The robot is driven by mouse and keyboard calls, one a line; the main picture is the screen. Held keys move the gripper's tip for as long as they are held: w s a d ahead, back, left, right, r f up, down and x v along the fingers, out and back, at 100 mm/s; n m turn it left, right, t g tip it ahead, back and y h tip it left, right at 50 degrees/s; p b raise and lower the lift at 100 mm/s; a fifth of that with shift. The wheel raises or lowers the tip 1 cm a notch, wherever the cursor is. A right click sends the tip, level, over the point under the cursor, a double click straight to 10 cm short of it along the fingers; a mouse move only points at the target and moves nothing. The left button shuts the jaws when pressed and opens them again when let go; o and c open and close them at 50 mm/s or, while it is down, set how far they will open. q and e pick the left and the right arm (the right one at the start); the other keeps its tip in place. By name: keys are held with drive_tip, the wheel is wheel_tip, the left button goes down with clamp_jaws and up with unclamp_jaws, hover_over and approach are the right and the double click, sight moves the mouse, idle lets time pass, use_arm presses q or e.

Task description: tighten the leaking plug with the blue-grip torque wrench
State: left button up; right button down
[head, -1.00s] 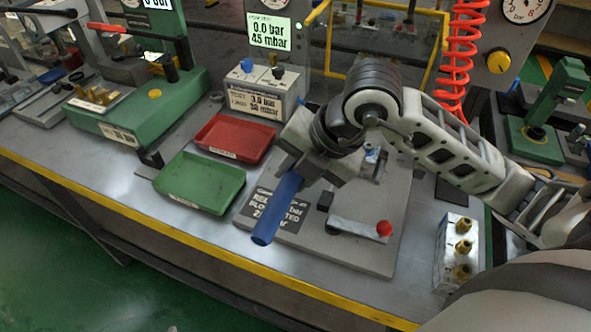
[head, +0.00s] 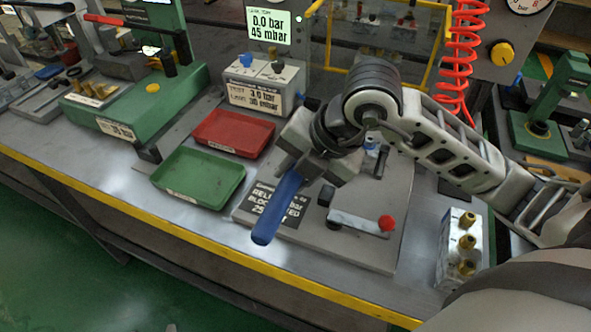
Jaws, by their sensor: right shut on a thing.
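My right gripper (head: 297,167) is shut on the blue-grip torque wrench (head: 277,208). The blue grip sticks out below the jaws toward the front of the bench, over the printed label of the grey fixture plate (head: 340,250). The rest of the wrench is hidden by the gripper. A valve block (head: 460,246) with several brass fittings stands at the right front of the bench, apart from the wrench. I cannot tell which plug leaks; my right arm covers part of the fixture. My left gripper is not in view.
A green tray (head: 156,183) and a red tray (head: 197,143) lie left of the gripper. A clamp lever with a red knob (head: 386,223) sits on the plate. A test unit (head: 284,87) stands behind. A red coiled hose (head: 459,60) hangs at the back right.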

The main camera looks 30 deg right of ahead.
drive_tip(key=shift+w+a, duration=0.1)
drive_tip(key=shift+w+a+m+t+h, duration=0.3)
drive_tip(key=shift+w+a+m, duration=0.4)
drive_tip(key=shift+w+m, duration=0.3)
drive_tip(key=shift+w+a+m+h+p, duration=0.2)
drive_tip(key=shift+w+a+m+h, duration=0.1)
drive_tip(key=shift+w+m, duration=0.25)
drive_tip(key=shift+w+a+m+h+p, duration=0.2)
drive_tip(key=shift+w+a+m, duration=0.15)
drive_tip(key=shift+w, duration=0.3)
drive_tip(key=shift+s+d+n+y+b, duration=0.2)
drive_tip(key=shift+s+d+n, duration=0.1)
drive_tip(key=shift+s+n, duration=0.15)
drive_tip(key=shift+s+d+n+y+b, duration=0.2)
drive_tip(key=shift+s+d+n, duration=0.15)
drive_tip(key=shift+s, duration=0.2)
drive_tip(key=shift+a+r, duration=0.1)
drive_tip(key=shift+r, duration=0.05)
